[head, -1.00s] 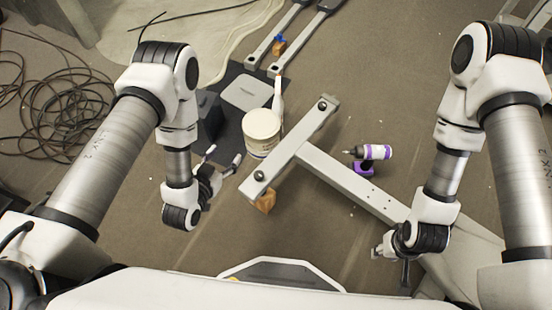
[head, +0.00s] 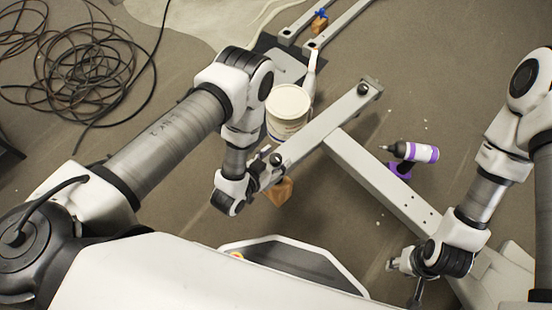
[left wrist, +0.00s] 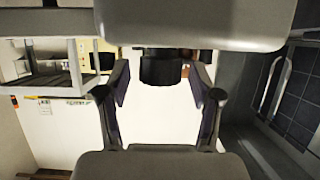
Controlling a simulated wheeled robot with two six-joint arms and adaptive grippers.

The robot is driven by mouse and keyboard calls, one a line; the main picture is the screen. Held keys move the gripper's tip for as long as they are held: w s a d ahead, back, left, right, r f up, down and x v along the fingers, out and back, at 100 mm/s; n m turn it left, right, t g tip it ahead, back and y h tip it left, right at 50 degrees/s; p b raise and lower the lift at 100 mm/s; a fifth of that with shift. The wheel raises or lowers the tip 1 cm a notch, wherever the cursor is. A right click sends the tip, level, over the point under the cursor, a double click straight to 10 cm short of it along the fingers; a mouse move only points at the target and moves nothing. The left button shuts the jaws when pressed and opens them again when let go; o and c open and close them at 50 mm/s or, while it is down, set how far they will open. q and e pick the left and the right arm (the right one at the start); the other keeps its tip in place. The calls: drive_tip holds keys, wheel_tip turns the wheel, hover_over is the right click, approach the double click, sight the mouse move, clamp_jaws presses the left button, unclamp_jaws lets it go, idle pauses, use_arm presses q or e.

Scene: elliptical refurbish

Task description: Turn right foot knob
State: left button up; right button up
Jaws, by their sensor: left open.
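A grey T-shaped frame (head: 322,125) lies tilted in the head view, with a long beam and a crossbar. One black knob (head: 363,88) is at the far end of the crossbar. Another black knob (head: 275,159) is at its near end, beside my left gripper (head: 266,154). In the left wrist view a dark knob-like cylinder (left wrist: 160,70) shows between the spread fingers of my left gripper (left wrist: 160,98). The gripper is open; contact with the knob cannot be told. My right gripper (head: 396,264) is beside the long beam, its jaw state unclear.
A white bucket (head: 288,108) stands just behind the crossbar. A purple and white drill (head: 413,152) is on the floor to the right. A wooden block (head: 280,191) sits under the crossbar's near end. Black cable (head: 85,70) lies coiled at far left.

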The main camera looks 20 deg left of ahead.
use_arm(q)
drive_tip(key=shift+w, duration=0.15)
drive_tip(key=shift+c, duration=0.3)
drive_tip(key=c, duration=1.1)
drive_tip(key=shift+m+h, duration=0.4)
drive_tip(key=shift+h, duration=0.1)
